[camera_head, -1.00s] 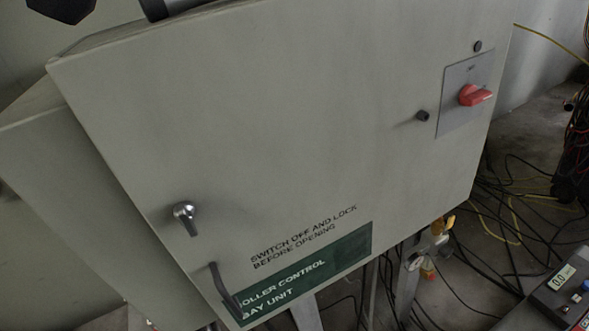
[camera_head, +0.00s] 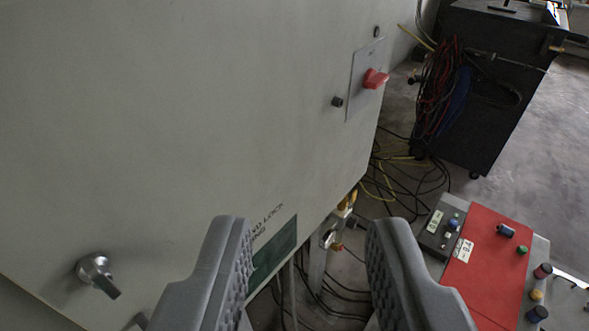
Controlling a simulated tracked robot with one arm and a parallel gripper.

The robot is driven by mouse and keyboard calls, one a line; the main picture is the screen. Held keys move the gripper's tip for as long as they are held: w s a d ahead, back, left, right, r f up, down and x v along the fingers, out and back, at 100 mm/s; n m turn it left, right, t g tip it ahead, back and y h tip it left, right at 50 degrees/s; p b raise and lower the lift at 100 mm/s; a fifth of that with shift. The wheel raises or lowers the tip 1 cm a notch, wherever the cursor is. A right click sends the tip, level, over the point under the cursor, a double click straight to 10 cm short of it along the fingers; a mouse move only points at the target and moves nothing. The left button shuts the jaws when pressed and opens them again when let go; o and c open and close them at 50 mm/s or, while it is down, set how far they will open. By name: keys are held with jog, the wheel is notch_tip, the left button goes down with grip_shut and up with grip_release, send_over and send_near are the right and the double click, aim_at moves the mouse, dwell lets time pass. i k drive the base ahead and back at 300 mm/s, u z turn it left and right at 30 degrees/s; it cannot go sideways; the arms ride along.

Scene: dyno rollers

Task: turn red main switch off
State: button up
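The red main switch (camera_head: 375,79) is a rotary knob on a grey plate (camera_head: 361,90) near the right edge of the pale cabinet door (camera_head: 190,110). The knob's handle looks roughly sideways; its exact setting is too small to read. My gripper (camera_head: 305,235) is at the bottom of the view, its two ridged grey fingers spread wide with nothing between them. It shows below the switch in the picture and apart from it.
A silver door handle (camera_head: 97,273) sticks out at lower left, and a small black knob (camera_head: 337,101) beside the switch plate. A red-topped control panel (camera_head: 485,255) stands at lower right. Loose cables (camera_head: 400,180) lie on the floor before a dark cart (camera_head: 480,90).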

aim_at(372, 80)
jog(key=k, duration=1.2)
jog(key=z, duration=0.5)
jog(key=i, duration=1.9)
jog(key=u, duration=0.45)
